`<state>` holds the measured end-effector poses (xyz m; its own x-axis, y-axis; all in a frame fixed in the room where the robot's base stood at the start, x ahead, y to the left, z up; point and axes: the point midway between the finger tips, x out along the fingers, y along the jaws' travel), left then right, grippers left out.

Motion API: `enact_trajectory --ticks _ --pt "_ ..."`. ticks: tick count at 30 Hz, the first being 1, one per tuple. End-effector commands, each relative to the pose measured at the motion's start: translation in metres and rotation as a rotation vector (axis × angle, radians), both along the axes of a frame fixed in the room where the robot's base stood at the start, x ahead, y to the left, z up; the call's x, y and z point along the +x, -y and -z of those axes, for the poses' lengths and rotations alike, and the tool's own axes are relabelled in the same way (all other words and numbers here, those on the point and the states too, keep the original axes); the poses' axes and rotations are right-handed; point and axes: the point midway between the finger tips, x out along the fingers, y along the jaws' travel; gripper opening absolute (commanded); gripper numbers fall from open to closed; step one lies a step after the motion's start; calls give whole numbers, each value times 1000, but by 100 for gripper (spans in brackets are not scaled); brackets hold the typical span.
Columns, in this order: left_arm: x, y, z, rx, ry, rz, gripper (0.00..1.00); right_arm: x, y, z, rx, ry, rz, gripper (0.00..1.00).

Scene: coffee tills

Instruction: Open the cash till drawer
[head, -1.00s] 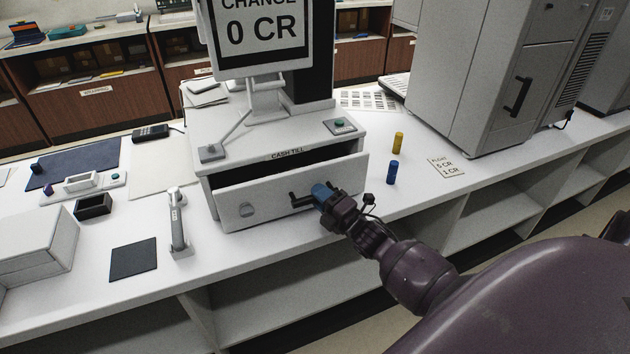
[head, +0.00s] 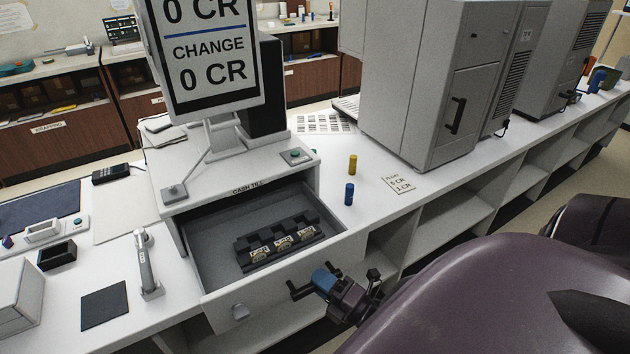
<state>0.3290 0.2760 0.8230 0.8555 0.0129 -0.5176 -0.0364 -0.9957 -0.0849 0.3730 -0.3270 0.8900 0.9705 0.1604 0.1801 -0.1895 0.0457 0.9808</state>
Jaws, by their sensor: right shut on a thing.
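The cash till (head: 245,182) stands on the white counter with a screen above it. Its drawer (head: 275,290) is pulled well out toward me, over the counter's front edge. Inside the drawer, a dark tray (head: 290,235) holds several small labelled pieces. A dark handle (head: 299,290) sticks out of the drawer front. My right gripper (head: 318,283), with blue on its fingers, is shut on the handle; its fingertips are partly hidden. My left gripper is not in view.
A blue cylinder (head: 349,194) and a yellow cylinder (head: 353,164) stand right of the till, near a price card (head: 399,183). A handheld scanner (head: 147,264) stands left of the drawer. A large grey machine (head: 430,90) stands at the right.

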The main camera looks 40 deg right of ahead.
Motion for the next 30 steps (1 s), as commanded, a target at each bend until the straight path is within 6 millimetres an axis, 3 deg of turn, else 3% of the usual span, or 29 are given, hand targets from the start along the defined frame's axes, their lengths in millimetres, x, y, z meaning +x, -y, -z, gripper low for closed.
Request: enact_trajectory --ticks 12,13,17,26,30 --pt "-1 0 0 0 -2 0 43 -3 -1 1 0 -1 0 0" --pt "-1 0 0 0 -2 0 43 -3 -1 1 0 -1 0 28" --pt "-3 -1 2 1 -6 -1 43 -2 -1 0 0 -1 0 48" --pt "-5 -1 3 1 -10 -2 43 -3 0 1 0 0 0 48" --pt "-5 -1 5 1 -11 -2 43 -14 1 3 0 -1 0 48"
